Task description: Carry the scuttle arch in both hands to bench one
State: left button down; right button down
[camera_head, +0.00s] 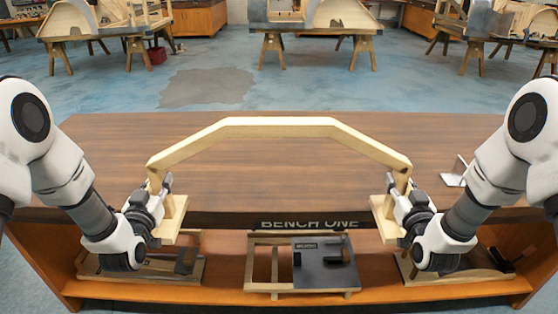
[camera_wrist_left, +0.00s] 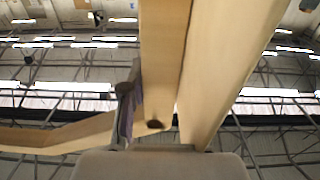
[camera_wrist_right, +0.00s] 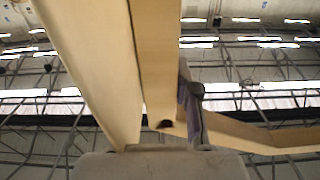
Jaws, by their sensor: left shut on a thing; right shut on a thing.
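The scuttle arch (camera_head: 280,127) is a pale wooden frame with a flat top, sloping shoulders and short legs with foot blocks. It is upright in front of me, across bench one (camera_head: 290,165), whose front edge carries the words BENCH ONE. My left gripper (camera_head: 165,188) is shut on the arch's left leg, and my right gripper (camera_head: 392,188) is shut on its right leg. The leg fills the middle of the left wrist view (camera_wrist_left: 165,60) and of the right wrist view (camera_wrist_right: 155,60). Whether the arch touches the bench top is hard to tell.
A metal bracket (camera_head: 455,172) lies at the bench top's right side. Further benches on trestles (camera_head: 315,20) stand across the blue floor. Most of the bench top is clear.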

aim_at(279, 173)
jog(key=i, duration=0.85)
